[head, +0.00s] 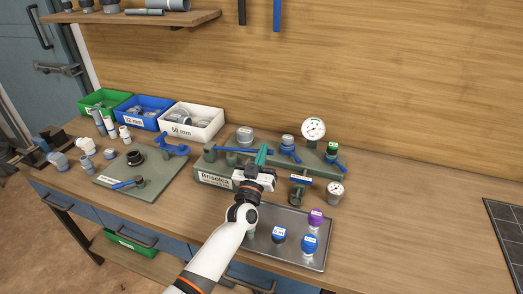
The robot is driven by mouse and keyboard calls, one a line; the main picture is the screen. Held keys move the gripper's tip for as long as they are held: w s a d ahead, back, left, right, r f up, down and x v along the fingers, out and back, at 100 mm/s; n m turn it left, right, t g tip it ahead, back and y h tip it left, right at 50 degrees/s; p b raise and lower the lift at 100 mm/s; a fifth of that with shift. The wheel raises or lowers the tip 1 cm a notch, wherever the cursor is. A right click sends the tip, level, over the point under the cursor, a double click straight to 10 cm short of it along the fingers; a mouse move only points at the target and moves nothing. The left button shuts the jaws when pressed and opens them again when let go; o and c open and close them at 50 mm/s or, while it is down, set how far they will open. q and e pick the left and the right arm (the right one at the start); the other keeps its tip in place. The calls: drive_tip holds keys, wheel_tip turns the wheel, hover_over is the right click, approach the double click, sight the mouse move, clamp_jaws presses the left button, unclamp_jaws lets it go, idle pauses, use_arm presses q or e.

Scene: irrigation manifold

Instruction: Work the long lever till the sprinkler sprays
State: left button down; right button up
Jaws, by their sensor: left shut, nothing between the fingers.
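The grey-green manifold (213,180), with a white name label on its front, stands on the bench in the head view. The gripper hides part of the manifold. I cannot make out which fitting is the sprinkler, and no spray shows. My right gripper is not in view.
Shorter blue handles (291,155) and a large gauge (314,129) are on the manifold's right part. A small gauge (335,188) stands in front. A metal tray (262,253) holds several capped parts. A green board (150,187) and bins (209,123) are left. The bench's right is mostly clear.

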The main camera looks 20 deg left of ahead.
use_arm(q)
drive_tip(key=s, duration=0.9)
drive_tip(key=shift+s+a+r, duration=0.15)
drive_tip(key=shift+s, duration=0.1)
drive_tip(key=r+n+b, duration=0.1)
drive_tip(key=b, duration=0.1)
drive_tip(key=r+n+b, duration=0.1)
drive_tip(key=b, duration=0.1)
drive_tip(key=shift+w+a+r+y, duration=0.1)
drive_tip(key=shift+a+y, duration=0.2)
drive_tip(key=shift+y, duration=0.1)
